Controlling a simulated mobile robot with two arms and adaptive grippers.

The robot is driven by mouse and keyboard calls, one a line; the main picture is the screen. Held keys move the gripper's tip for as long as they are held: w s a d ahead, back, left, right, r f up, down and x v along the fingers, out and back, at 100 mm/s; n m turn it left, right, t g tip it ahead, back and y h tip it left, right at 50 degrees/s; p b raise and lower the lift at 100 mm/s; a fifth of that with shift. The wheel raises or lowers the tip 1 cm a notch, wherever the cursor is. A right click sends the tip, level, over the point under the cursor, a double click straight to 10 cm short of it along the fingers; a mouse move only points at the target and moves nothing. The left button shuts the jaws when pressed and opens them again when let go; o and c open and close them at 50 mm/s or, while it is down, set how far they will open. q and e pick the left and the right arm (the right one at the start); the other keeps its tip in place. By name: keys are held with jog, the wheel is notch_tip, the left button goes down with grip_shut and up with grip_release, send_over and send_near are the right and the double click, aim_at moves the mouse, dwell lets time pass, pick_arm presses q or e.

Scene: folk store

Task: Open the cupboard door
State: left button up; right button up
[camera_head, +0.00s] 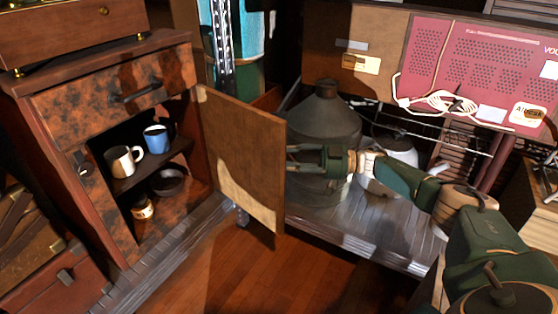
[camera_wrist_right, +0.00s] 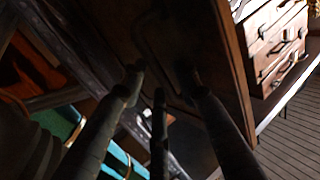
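The cupboard (camera_head: 62,128) stands at the left in the head view, with a marbled brown front and a drawer above an open compartment. Its door (camera_head: 243,150) stands wide open, swung out to the right, with its plain brown inner face visible. My right gripper (camera_head: 291,158) is at the door's free edge, on its outer side, fingers pointing left at it. The fingers are spread apart with nothing seen between them; whether they touch the door is unclear. The right wrist view shows the spread dark fingers (camera_wrist_right: 158,85) near a dark wooden panel (camera_wrist_right: 222,50). My left gripper is not in view.
Inside the cupboard are a white mug (camera_head: 120,163), a blue mug (camera_head: 157,140) and a dark bowl (camera_head: 168,183). A large grey canister (camera_head: 322,112) stands behind my right gripper on a low metal platform (camera_head: 375,235). Wooden floor (camera_head: 270,275) in front is clear.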

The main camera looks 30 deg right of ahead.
jog(key=v, duration=1.2)
